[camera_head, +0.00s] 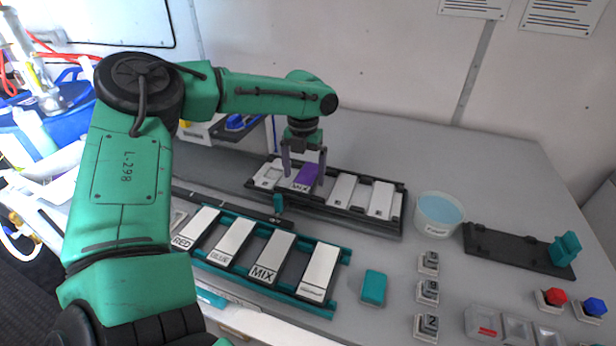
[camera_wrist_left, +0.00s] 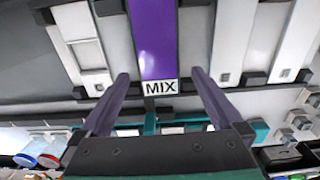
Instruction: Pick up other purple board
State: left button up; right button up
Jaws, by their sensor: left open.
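A purple board (camera_head: 308,174) lies in the black rack (camera_head: 368,215) at the back of the table, beside a white MIX label. In the left wrist view the purple board (camera_wrist_left: 153,38) runs up from the MIX label (camera_wrist_left: 160,87), between pale boards. My left gripper (camera_head: 305,170) points down over it with its fingers apart. In the left wrist view the open fingers (camera_wrist_left: 163,88) sit on either side of the MIX label, with nothing between them that I can see held. Whether the fingers touch the board is unclear. My right gripper is not seen.
A teal rack (camera_head: 340,257) with white boards marked RED, BLUE and MIX stands in front. A cup of blue liquid (camera_head: 438,212), a teal block (camera_head: 374,288), a black plate (camera_head: 505,248) and several numbered switches stand to the right. Free table lies behind the black rack.

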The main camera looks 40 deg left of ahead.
pick_arm(q)
jog(key=shift+s+f, duration=0.1)
jog(key=shift+f, duration=0.5)
jog(key=shift+a+f, duration=0.1)
jog(key=shift+f, duration=0.2)
jog(key=shift+c, duration=0.3)
jog(key=c, duration=1.3)
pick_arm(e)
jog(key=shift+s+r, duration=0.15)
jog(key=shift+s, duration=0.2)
pick_arm(q)
jog(key=shift+r, duration=0.15)
